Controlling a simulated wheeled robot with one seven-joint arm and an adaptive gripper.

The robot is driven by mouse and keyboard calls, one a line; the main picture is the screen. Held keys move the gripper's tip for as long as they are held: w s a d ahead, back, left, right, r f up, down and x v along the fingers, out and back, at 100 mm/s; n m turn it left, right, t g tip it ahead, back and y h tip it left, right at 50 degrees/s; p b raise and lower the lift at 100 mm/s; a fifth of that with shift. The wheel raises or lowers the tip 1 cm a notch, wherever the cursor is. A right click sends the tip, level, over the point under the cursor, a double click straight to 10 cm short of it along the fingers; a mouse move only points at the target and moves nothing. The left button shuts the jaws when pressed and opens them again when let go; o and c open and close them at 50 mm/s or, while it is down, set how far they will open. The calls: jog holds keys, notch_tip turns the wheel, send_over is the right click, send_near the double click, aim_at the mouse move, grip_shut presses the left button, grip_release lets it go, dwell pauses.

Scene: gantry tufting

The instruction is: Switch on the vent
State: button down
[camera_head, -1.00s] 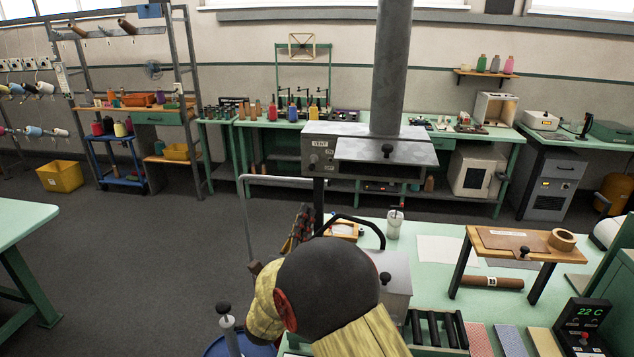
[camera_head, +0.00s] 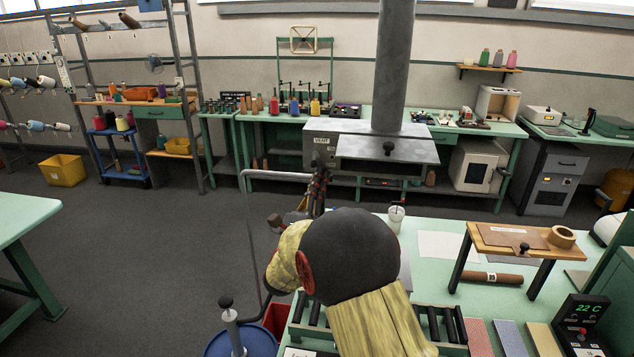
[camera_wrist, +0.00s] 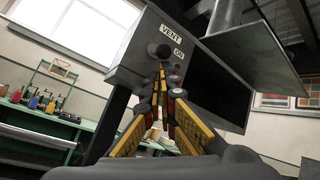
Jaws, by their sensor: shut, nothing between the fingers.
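The vent box (camera_head: 350,129) is a grey metal hood with a "VENT" label on its front and a thick duct (camera_head: 393,65) rising from it. In the wrist view the vent box (camera_wrist: 140,62) carries a dark round knob (camera_wrist: 162,51) under the label, with an "ON" label to its right. My gripper (camera_wrist: 160,72) is shut and empty, its fingertips pointing at the front panel just below the knob. Whether they touch it I cannot tell.
A bent grey rail (camera_head: 245,215) stands left of my arm. The green table (camera_head: 440,292) holds a white cup (camera_head: 396,216), a wooden stand (camera_head: 515,238) and a temperature display (camera_head: 580,322). A blue drum (camera_head: 240,343) is below.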

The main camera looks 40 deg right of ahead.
jog(key=shift+f+b, duration=0.1)
jog(key=shift+b, duration=0.75)
jog(key=shift+s+a+r+n+y+b, duration=0.2)
jog(key=shift+y+b, duration=0.4)
jog(key=shift+b, duration=0.8)
jog(key=shift+s+a+r+n+y+b, duration=0.25)
jog(key=shift+y+b, duration=0.35)
jog(key=shift+b, duration=0.75)
